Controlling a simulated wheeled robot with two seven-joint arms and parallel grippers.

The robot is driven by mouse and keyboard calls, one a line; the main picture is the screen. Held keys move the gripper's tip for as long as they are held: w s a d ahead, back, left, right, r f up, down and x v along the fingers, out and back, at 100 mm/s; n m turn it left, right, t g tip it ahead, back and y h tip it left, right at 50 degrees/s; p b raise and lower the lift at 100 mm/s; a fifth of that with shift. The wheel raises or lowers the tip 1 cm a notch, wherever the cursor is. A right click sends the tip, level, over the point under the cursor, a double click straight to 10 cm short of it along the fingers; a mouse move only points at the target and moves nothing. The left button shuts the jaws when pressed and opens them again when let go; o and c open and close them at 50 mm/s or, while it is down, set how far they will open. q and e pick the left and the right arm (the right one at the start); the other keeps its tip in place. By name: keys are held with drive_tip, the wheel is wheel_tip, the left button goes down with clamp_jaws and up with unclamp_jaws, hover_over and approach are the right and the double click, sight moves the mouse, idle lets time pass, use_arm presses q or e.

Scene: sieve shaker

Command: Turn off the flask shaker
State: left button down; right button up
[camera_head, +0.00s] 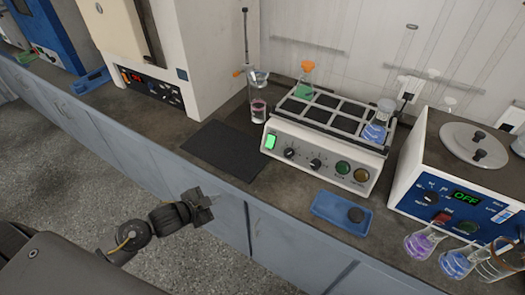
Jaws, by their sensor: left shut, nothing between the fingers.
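The flask shaker (324,155) stands on the bench right of centre. Its white front panel has a lit green switch (270,141) at the left, two black knobs, a green button (343,167) and an amber button (361,175). Its black rack holds a flask with green content and an orange stopper (303,85) and a flask with blue liquid (376,130). My left gripper (207,203) is shut and empty, in front of the bench edge, lower left of the shaker and apart from it. My right gripper is out of view.
A blue tray (341,212) with a dark round item sits in front. A water bath (465,160) reading OFF and several flasks stand at right.

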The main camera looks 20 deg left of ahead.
use_arm(q)
drive_tip(key=s+a+f+n+g+y, duration=0.1)
drive_tip(key=s+f+n, duration=0.15)
drive_tip(key=f, duration=0.65)
drive_tip(key=s+a+f+n+g+y, duration=0.15)
drive_tip(key=s+f, duration=0.25)
drive_tip(key=f, duration=0.4)
drive_tip(key=s+a+f+n+g, duration=0.15)
drive_tip(key=s+f, duration=0.25)
drive_tip(key=f, duration=0.5)
drive_tip(key=s+d+f+g, duration=0.2)
drive_tip(key=s+f, duration=0.3)
drive_tip(key=s, duration=0.4)
drive_tip(key=s+d+f+n+g, duration=0.1)
drive_tip(key=s+d+f+g, duration=0.1)
drive_tip(key=s+f, duration=0.4)
drive_tip(key=s+d+f+n+g, duration=0.1)
drive_tip(key=s+d+f, duration=0.2)
drive_tip(key=s, duration=0.9)
wheel_tip(320, 180, down, 2)
drive_tip(key=shift+s+d+f+g, duration=0.15)
drive_tip(key=shift+s+f+g, duration=0.1)
drive_tip(key=shift+g, duration=0.15)
drive_tip(key=shift+n+y, duration=0.25)
